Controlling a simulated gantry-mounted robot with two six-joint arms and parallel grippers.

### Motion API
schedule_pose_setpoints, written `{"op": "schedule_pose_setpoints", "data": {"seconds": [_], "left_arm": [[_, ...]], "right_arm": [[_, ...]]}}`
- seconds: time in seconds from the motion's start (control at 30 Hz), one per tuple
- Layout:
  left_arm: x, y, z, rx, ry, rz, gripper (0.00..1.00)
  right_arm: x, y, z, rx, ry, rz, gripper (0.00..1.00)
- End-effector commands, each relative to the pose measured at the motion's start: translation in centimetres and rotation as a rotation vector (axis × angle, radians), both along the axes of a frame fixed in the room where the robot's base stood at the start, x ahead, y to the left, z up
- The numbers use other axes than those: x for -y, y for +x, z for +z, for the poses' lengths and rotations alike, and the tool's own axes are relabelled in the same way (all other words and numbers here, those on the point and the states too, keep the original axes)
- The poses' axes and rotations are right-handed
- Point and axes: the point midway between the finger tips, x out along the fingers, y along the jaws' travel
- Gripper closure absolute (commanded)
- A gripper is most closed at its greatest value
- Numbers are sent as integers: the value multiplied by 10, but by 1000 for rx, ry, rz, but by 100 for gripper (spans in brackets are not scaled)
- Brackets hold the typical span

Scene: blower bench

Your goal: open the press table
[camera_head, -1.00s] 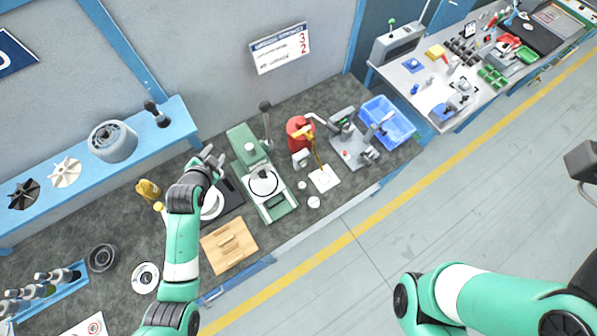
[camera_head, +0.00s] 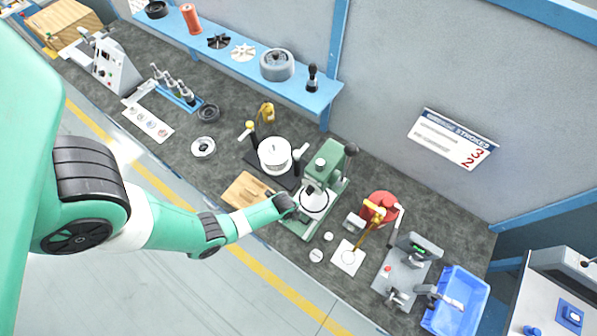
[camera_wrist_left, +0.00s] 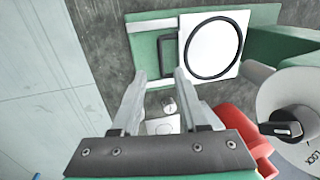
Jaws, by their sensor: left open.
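The green press (camera_head: 326,160) stands on the bench in the middle of the head view. Its table, a white plate (camera_head: 315,200) with a black ring, sits low on the green base. In the left wrist view the white plate (camera_wrist_left: 205,68) has a black handle (camera_wrist_left: 166,58) on its near side. My left gripper (camera_wrist_left: 161,76) is open and empty, its fingertips close to the handle but not visibly closed on it. Whether they touch it is unclear. In the head view my left wrist (camera_head: 285,204) is at the front of the press, and the fingers are hard to see.
A white pot (camera_head: 275,156) on a black base and a wooden board (camera_head: 246,190) stand left of the press. A red container (camera_head: 381,207), a white pad (camera_head: 348,258) and a blue bin (camera_head: 459,300) lie to its right. Small white round parts (camera_head: 316,256) lie in front.

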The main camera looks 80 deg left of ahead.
Motion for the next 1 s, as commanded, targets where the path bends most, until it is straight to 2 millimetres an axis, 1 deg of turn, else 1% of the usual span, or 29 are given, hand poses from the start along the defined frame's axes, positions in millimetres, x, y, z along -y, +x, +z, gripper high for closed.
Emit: {"op": "schedule_pose_setpoints", "data": {"seconds": [0.03,0.1,0.2,0.33,0.5,0.8,0.83,0.97,1.0], "left_arm": [[-1,2,-21,0,0,1,56],[-3,4,-36,1,0,2,56],[-6,7,-56,2,0,2,56],[-9,11,-75,2,0,1,56],[-11,14,-91,0,0,1,56],[-12,15,-92,3,1,1,56],[-12,15,-92,3,1,1,58],[-12,15,-92,3,1,1,82],[-12,15,-92,3,1,1,89]], "right_arm": [[0,0,-22,-1,0,0,11],[0,0,-37,-1,0,0,11],[0,0,-58,-1,0,0,11],[0,0,-78,-1,0,0,11],[0,0,-85,-1,0,0,11],[0,0,-84,0,0,0,11],[0,0,-84,0,0,0,11],[0,0,-84,0,0,0,11],[0,0,-84,0,0,0,11]]}}
